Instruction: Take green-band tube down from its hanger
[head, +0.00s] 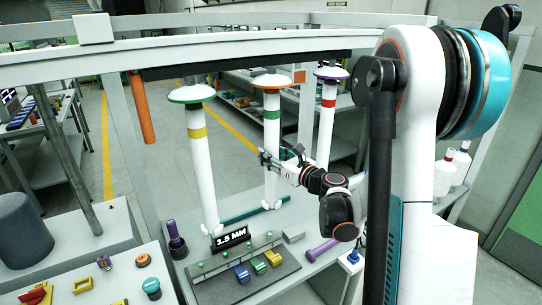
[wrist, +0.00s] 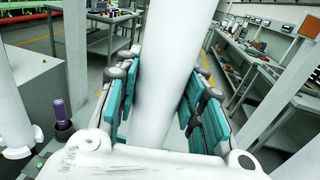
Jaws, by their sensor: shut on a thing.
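The green-band tube (head: 271,135) is a long white tube with a green band and an orange-and-white disc at its top. It stands near upright below the beam, between the yellow-band tube (head: 198,150) and the red-band tube (head: 327,115). My gripper (head: 268,158) is shut on its middle, below the green band. In the wrist view the white tube (wrist: 170,60) passes between the teal finger pads of my gripper (wrist: 160,105). I cannot tell whether its top still bears on a hanger.
An orange tube (head: 141,108) hangs at left. Below are a dark board (head: 230,290) with coloured blocks, a "1.5 MM" sign (head: 232,238) and a purple-topped bottle (head: 175,238). Neighbouring tubes stand close on both sides.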

